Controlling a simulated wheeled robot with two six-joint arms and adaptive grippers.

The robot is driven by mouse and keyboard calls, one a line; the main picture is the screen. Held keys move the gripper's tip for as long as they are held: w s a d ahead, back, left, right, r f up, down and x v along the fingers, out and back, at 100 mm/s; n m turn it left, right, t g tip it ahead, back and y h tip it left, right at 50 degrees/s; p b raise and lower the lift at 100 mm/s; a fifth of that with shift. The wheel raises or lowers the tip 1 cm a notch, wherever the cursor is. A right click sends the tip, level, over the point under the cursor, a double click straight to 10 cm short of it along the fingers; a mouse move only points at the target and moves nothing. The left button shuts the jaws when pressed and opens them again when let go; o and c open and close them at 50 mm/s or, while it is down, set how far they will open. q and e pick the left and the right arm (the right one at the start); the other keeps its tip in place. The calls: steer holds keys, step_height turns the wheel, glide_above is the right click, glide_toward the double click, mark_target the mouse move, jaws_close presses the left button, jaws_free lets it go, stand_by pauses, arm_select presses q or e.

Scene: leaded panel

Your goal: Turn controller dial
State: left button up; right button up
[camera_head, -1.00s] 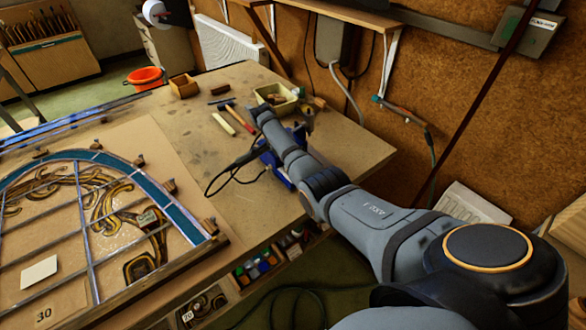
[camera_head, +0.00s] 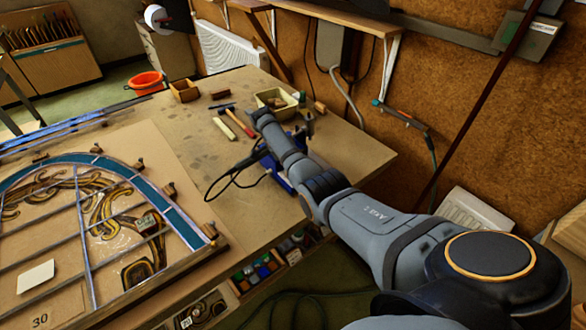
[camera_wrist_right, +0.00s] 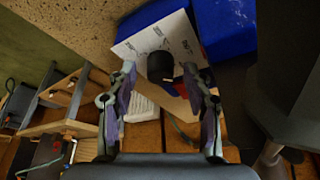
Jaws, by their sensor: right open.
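The black dial (camera_wrist_right: 160,66) shows in the right wrist view, a round knob with a small white mark near its right edge. It stands on a pale printed face plate (camera_wrist_right: 135,48) of the controller. My right gripper (camera_wrist_right: 160,74) is open, one finger on each side of the dial in the picture; I cannot tell whether either finger touches it. In the head view a blue body (camera_head: 279,172) shows beside my right arm on the bench; the dial and gripper are hidden there. My left gripper is not in view.
The leaded panel (camera_head: 82,205) lies on the bench at left. A red-handled hammer (camera_head: 240,122), a pale tray (camera_head: 276,101) and a wooden box (camera_head: 184,91) are on the bench's far part. A black cable (camera_head: 232,180) loops left of my arm. The bench's right corner is clear.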

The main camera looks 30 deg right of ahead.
steer(key=shift+r, duration=0.25)
steer(key=v, duration=1.1)
steer(key=shift+w+a+r, duration=0.15)
steer(key=shift+a+r, duration=0.05)
steer(key=shift+a, duration=0.05)
